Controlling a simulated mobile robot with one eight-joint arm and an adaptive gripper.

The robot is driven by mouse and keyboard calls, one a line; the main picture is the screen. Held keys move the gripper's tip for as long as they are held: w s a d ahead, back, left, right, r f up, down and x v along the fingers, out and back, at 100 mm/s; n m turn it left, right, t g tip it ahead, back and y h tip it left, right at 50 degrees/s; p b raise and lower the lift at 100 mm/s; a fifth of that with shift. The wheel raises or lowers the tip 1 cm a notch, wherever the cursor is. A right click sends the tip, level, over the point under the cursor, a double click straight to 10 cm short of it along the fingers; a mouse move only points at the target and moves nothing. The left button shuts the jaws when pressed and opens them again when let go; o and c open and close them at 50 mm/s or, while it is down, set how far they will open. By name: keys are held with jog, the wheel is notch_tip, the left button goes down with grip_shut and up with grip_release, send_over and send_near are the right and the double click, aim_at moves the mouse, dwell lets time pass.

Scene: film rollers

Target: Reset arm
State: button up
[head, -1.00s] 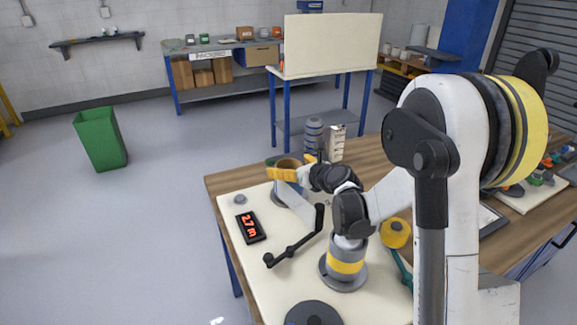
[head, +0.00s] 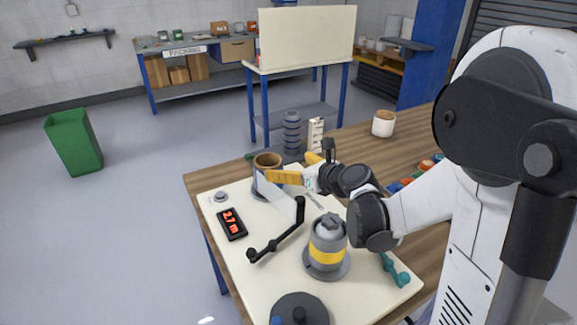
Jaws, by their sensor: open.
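My gripper (head: 299,168) has orange-yellow fingertips and is open. It is over the far part of the cream work board (head: 268,284), with one finger just right of a brown-topped roll (head: 267,160). I cannot tell whether that finger touches the roll. A pale strip (head: 281,199) runs from the roll toward a black angled bar (head: 279,240). My white and dark arm reaches in from the right and hides part of the board.
On the board are a red-lit display (head: 232,224), a grey-yellow roller (head: 326,257), a dark disc (head: 299,311) and a teal handle (head: 400,277). Grey stacked rings (head: 292,130), a small box (head: 315,133) and a white roll (head: 383,125) stand behind.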

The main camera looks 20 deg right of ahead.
jog(key=s+d+r+m+t+h, duration=0.1)
jog(key=d+r+m+t+h, duration=0.15)
jog(key=r+m, duration=0.5)
jog(key=s+d+r+m+t+h, duration=0.1)
jog(key=s+r+m+t+h, duration=0.15)
jog(key=r+m, duration=0.55)
jog(key=s+d+m+g+h, duration=0.25)
jog(key=s+m+h, duration=0.2)
jog(key=m, duration=0.45)
jog(key=s+a+f+m+g+y, duration=0.2)
jog(key=s+a+f+m+g, duration=0.2)
jog(key=s+f+m, duration=0.3)
jog(key=s+a+f+m+g+y, duration=0.3)
jog(key=s+f+m, duration=0.5)
jog(key=s, duration=0.5)
jog(key=a+g, duration=0.1)
jog(key=a, duration=0.1)
jog(key=shift+s+a+f+g, duration=0.15)
jog(key=shift+s+a+g, duration=0.05)
jog(key=shift+a+g, duration=0.15)
